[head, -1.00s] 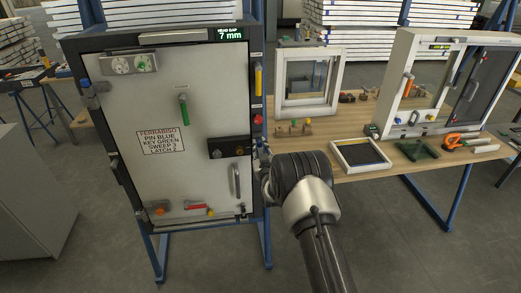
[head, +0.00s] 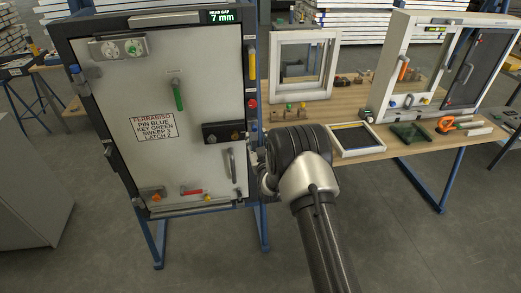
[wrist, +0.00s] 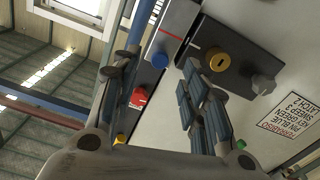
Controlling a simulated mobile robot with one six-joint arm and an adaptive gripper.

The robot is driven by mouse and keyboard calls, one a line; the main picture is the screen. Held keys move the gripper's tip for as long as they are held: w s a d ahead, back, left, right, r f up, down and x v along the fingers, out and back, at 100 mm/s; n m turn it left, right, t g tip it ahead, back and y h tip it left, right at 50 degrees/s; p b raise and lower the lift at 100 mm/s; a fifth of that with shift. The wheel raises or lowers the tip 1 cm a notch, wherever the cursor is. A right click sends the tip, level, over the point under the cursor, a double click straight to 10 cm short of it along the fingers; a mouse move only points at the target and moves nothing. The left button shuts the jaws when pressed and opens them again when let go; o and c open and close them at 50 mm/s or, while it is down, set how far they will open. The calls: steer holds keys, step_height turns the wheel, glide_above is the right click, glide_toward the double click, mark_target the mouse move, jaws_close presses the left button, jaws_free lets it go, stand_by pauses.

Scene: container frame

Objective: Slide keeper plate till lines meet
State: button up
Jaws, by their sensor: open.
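The keeper plate (wrist: 181,17) is a grey plate on the door frame in the wrist view, with a red line across it and a blue knob (wrist: 160,61) at its end. Beside it on the door is the dark lock case (wrist: 212,52) with a yellow keyed knob (wrist: 218,62) and a pale line near its edge. The red and pale lines appear offset. The lock case (head: 223,132) also shows in the head view. My gripper (wrist: 155,72) is open, its fingers either side of the blue knob in the picture; contact cannot be told.
The cabinet door (head: 150,100) is closed, with a display (head: 221,16) reading 7 mm. A red knob (wrist: 139,97) sits on the frame near my fingers. A door handle (head: 231,165) is below the lock. A workbench (head: 375,150) with frames and tools stands at right.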

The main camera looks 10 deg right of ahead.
steer(key=s, duration=0.7)
steer(key=shift+s, duration=0.1)
step_height(320, 180, up, 9)
steer(key=g, duration=0.3)
steer(key=s+r+m+g, duration=0.1)
steer(key=s+r+g, duration=0.2)
steer(key=s+r, duration=0.65)
steer(key=s+m+g, duration=0.1)
steer(key=s+g, duration=0.6)
steer(key=s, duration=2.9)
steer(key=shift+r, duration=0.25)
steer(key=shift+o, duration=0.5)
